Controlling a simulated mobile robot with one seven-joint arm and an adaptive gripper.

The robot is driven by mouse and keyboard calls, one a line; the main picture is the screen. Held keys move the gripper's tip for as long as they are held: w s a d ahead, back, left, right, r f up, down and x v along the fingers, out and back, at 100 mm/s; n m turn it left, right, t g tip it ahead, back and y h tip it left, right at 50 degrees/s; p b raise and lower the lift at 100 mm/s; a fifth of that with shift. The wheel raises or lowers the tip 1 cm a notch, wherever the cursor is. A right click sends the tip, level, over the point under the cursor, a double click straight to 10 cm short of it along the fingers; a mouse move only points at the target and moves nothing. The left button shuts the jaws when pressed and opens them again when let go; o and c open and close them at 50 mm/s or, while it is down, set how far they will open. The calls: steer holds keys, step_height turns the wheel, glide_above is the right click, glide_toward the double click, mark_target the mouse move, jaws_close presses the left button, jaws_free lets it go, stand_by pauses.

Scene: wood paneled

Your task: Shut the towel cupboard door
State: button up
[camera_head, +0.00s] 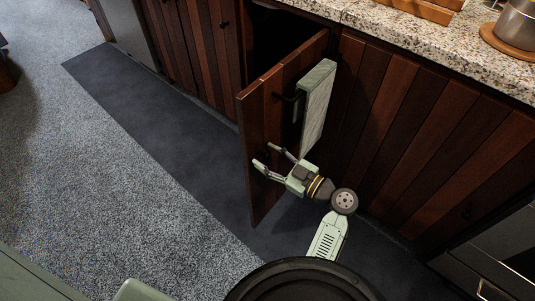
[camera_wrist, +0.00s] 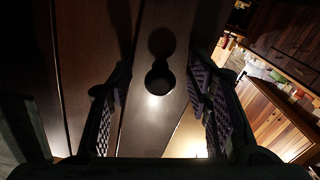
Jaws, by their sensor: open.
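The towel cupboard door (camera_head: 262,142) is dark striped wood and stands open, swung out from the counter front. A pale green towel (camera_head: 317,103) hangs on the side of the door that faces right, on a dark bar. My gripper (camera_head: 266,157) is open and empty in front of the lower part of the door, below the towel. In the wrist view, the door's dark panel (camera_wrist: 150,122) fills the middle between my two spread fingers (camera_wrist: 160,88). A round dark knob (camera_wrist: 159,78) shows on it. I cannot tell whether a fingertip touches the door.
A speckled stone counter (camera_head: 420,40) runs above closed striped cupboard fronts (camera_head: 425,135) on the right. A metal pot (camera_head: 517,22) stands on it at the upper right. A dark floor strip (camera_head: 150,110) lies along the cupboards. The grey carpet (camera_head: 90,170) is clear.

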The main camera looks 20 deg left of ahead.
steer(key=shift+w+a, duration=0.1)
steer(key=shift+a, duration=0.15)
steer(key=shift+c, duration=0.6)
jaws_close()
